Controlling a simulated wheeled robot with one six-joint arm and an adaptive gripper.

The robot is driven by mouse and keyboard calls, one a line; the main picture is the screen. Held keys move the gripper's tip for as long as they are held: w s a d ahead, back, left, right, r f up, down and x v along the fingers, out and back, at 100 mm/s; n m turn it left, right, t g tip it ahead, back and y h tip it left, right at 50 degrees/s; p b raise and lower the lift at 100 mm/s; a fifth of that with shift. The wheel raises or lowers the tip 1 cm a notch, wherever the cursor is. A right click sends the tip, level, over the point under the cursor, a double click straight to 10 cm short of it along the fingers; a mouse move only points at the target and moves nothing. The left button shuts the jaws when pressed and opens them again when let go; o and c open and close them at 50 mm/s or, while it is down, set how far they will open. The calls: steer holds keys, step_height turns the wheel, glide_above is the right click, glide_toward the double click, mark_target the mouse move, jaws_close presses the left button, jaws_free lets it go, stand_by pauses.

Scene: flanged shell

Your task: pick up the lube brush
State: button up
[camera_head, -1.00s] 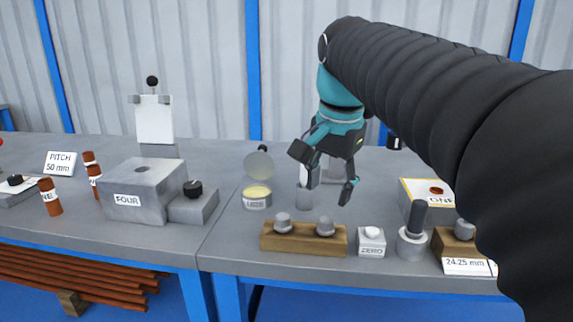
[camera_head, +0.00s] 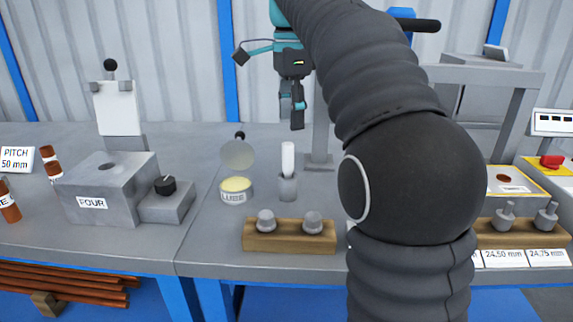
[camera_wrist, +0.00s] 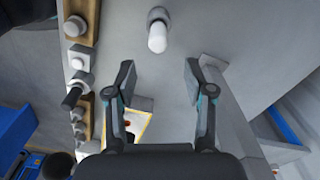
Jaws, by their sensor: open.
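What appears to be the lube brush (camera_head: 288,158) is a white rounded rod standing upright in a small grey cup (camera_head: 288,188), right of the open lube tin (camera_head: 236,193). In the wrist view, the white end of the brush (camera_wrist: 157,38) shows at top centre, beyond the fingertips and roughly midway between them. My gripper (camera_head: 269,90) is above and behind the brush in the head view, fingers spread. In the wrist view, my gripper (camera_wrist: 159,80) is open with nothing between its fingers. The brush's lower part is hidden in the cup.
A wooden block with two grey knobs (camera_head: 290,238) stands in front of the cup. A grey post (camera_head: 320,135) rises behind it. My arm hides the bench to the right.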

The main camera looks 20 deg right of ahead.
glide_above(288, 172)
steer(key=w+d, duration=0.1)
steer(key=f, duration=0.4)
steer(key=shift+w+f+b, duration=0.2)
steer(key=shift+f+b, duration=0.15)
steer(key=shift+s+a+f+b, duration=0.1)
steer(key=shift+f+b, duration=0.1)
steer(key=shift+f, duration=0.75)
steer(key=shift+a+f+b, duration=0.15)
steer(key=shift+f+b, duration=0.05)
steer(key=shift+f, duration=0.7)
steer(key=shift+s+a+f+b, duration=0.1)
steer(key=shift+f+b, duration=0.1)
steer(key=shift+f, duration=0.75)
jaws_close()
